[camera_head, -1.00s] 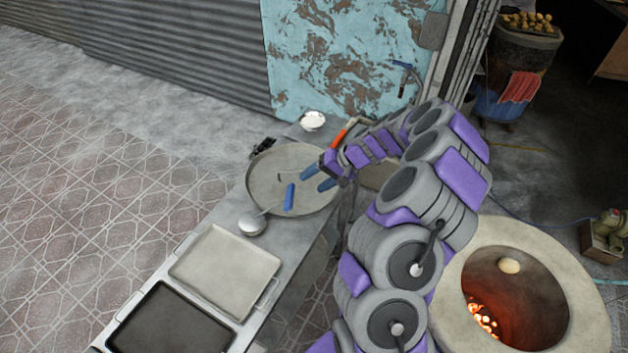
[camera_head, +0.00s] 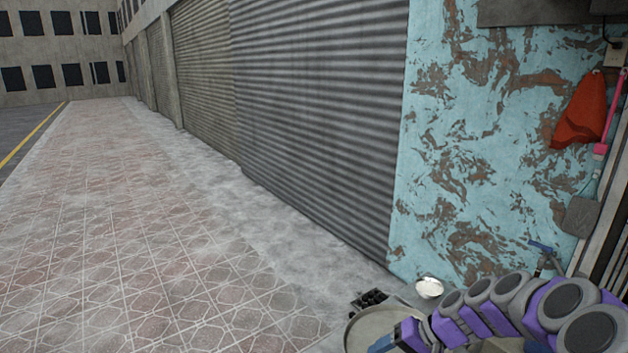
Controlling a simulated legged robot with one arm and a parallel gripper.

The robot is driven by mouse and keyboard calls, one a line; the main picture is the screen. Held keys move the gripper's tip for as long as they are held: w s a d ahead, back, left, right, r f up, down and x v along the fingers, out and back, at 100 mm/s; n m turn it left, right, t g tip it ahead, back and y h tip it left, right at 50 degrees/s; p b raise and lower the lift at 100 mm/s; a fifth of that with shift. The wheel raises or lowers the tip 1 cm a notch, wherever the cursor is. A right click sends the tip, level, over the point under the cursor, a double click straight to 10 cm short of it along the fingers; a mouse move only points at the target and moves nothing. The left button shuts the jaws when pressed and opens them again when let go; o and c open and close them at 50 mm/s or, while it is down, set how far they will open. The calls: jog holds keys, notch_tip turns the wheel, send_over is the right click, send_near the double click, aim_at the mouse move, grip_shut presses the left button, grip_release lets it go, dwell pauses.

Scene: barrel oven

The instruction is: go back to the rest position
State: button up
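My gripper (camera_head: 384,345) is at the bottom edge of the view, right of centre, at the end of my grey and purple arm. It is over or in front of the round grey pan (camera_head: 353,326). A blue finger shows, but the fingertips are partly cut off, so I cannot see the gap between them or anything held. My arm stretches in from the lower right corner.
A small bowl of white stuff (camera_head: 429,288) stands behind the pan, near the peeling blue wall (camera_head: 440,150). A small black object (camera_head: 370,299) is beside the pan. A red cloth (camera_head: 582,112) hangs at right. Tiled pavement (camera_head: 150,240) is open at left.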

jog(key=s+a+r+n+g+h, duration=0.1)
jog(key=s+a+r, duration=0.1)
jog(key=s+a, duration=0.15)
jog(key=s+a+r+n+g+h+b, duration=0.1)
jog(key=s+a, duration=0.1)
jog(key=s, duration=0.3)
jog(key=s+a+r+n+g+h, duration=0.1)
jog(key=s+a+r, duration=0.15)
jog(key=s, duration=0.25)
jog(key=s+d+h+b, duration=0.1)
jog(key=s+d+h, duration=0.1)
jog(key=s, duration=0.7)
jog(key=s+d+f+h+b, duration=0.1)
jog(key=s+h, duration=0.1)
jog(key=s, duration=0.8)
jog(key=shift+s+d+f+g+h, duration=0.15)
jog(key=shift+d+f+g+h, duration=0.15)
jog(key=shift+d+h, duration=0.1)
jog(key=shift+s+d+m, duration=0.3)
jog(key=shift+s, duration=0.15)
jog(key=shift+c, duration=0.2)
